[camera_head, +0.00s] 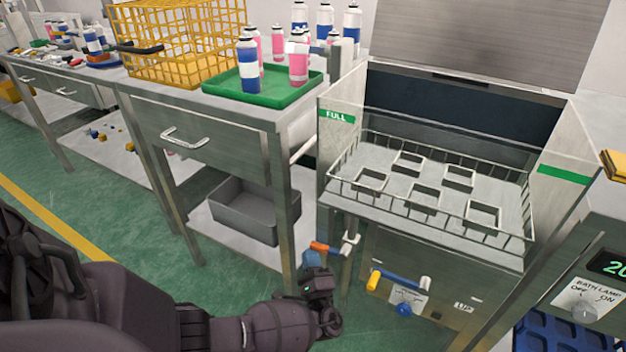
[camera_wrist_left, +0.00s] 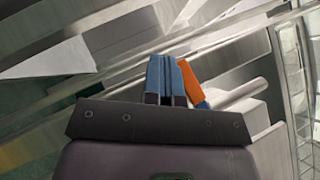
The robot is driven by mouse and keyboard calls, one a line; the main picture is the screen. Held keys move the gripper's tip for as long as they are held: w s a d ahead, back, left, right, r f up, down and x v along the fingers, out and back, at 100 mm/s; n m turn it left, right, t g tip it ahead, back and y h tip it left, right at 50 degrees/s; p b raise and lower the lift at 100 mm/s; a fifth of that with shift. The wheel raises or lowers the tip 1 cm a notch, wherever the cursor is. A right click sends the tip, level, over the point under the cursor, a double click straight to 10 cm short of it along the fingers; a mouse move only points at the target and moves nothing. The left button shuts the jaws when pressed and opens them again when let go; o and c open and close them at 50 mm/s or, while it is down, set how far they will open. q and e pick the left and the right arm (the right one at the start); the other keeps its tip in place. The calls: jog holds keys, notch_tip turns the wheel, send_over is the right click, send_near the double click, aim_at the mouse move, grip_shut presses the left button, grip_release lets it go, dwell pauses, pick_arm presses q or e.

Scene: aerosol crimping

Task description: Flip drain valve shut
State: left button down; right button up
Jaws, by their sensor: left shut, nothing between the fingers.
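The valve with an orange lever (camera_head: 323,247) sits on a white pipe fitting (camera_head: 350,243) at the left front leg of the steel bath. My left gripper (camera_head: 311,259) has its blue fingers shut and empty, just left of and below the lever's end. In the left wrist view the shut blue fingers (camera_wrist_left: 166,79) stand beside the orange lever (camera_wrist_left: 191,82), which is tilted and partly hidden behind them. I cannot tell whether they touch. My right gripper is not in view.
The steel bath (camera_head: 345,185) holds a wire rack with square openings. A yellow and blue handle (camera_head: 400,279) and a blue knob (camera_head: 403,309) are on its front. A steel table (camera_head: 225,140) with a grey bin (camera_head: 245,210) below stands left. Green floor lies between.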

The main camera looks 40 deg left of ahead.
pick_arm(q)
jog(key=shift+a+r, duration=0.2)
jog(key=shift+r, duration=0.2)
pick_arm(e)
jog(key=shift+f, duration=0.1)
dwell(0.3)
